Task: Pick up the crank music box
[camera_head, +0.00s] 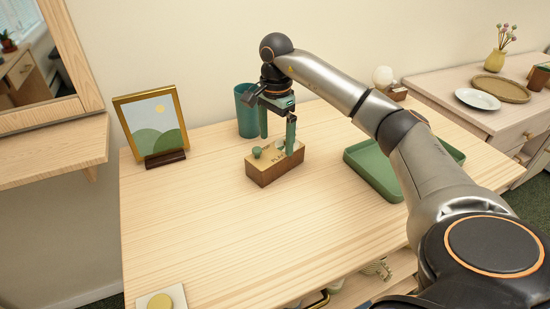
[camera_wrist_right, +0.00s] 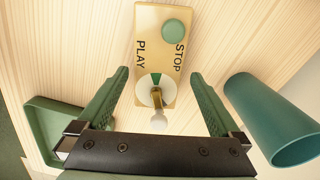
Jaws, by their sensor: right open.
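The music box (camera_head: 267,174) is a small wooden block with a pale top, standing on the table (camera_head: 210,215). In the right wrist view its top (camera_wrist_right: 148,25) reads PLAY and STOP, with a round green knob (camera_wrist_right: 173,30) and a round dial with a pale-ended lever (camera_wrist_right: 158,120). My right gripper (camera_head: 278,145) is open above the box, fingers pointing down. In the wrist view the right gripper's fingers (camera_wrist_right: 159,76) lie to either side of the box's dial end, with nothing gripped. Whether they touch the box is unclear. My left gripper is out of view.
A teal cup (camera_head: 246,112) stands close behind the box, beside one finger in the wrist view (camera_wrist_right: 272,120). A green tray (camera_head: 362,174) lies to the right. A framed picture (camera_head: 152,124) stands left. The table's front left is mostly clear.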

